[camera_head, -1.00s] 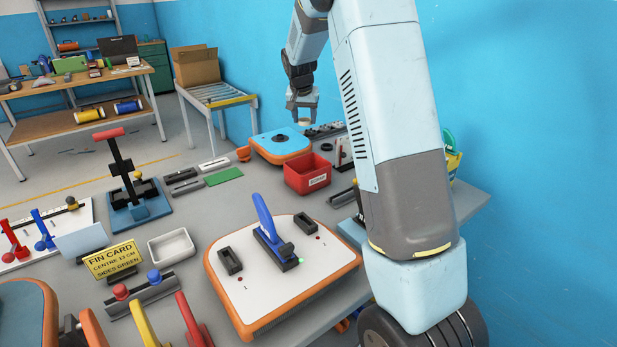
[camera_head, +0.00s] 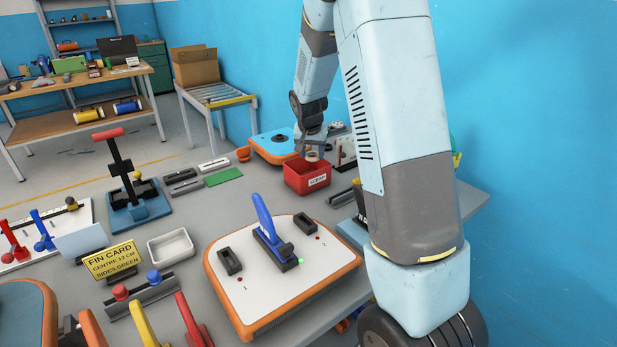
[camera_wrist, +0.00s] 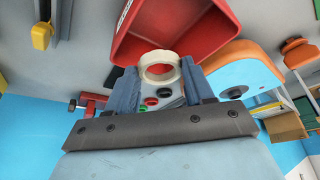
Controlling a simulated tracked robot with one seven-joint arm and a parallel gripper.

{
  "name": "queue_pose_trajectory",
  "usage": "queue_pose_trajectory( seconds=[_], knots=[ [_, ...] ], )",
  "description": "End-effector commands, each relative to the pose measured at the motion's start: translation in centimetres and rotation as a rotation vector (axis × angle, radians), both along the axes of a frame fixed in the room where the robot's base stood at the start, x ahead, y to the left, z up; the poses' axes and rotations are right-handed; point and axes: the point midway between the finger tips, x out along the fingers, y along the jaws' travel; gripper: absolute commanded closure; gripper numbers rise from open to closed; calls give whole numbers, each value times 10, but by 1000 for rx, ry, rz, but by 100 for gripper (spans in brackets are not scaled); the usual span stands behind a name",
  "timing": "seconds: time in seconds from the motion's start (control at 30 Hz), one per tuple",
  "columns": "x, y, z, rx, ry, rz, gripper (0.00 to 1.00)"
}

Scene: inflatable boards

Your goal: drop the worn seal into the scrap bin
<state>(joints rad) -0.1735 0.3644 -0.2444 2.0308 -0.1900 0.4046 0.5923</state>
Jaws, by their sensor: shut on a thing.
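The worn seal is a pale cream ring (camera_wrist: 159,68) held between the two fingers of my gripper (camera_wrist: 157,84) in the wrist view. In the head view the ring (camera_head: 311,156) shows small below my gripper (camera_head: 310,148). The scrap bin is a red open box with a white label (camera_head: 307,178). The ring is over the bin's opening, near its rim; I cannot tell its exact height. In the wrist view the bin's red wall (camera_wrist: 205,28) lies just beyond the ring. My gripper is shut on the ring.
An orange-edged blue board (camera_head: 268,146) stands left of and behind the bin. A green card (camera_head: 224,177) and a white tray (camera_head: 171,247) lie left. A blue wall is behind.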

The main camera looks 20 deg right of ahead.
Motion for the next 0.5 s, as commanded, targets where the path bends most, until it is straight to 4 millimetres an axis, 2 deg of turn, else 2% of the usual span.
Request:
queue_pose_trajectory(
  seconds=[0.2, 0.5],
  knots=[
    [0, 0, -13, 1, 1, -1, 76],
    [0, 0, -14, 0, 0, -1, 76]
  ],
)
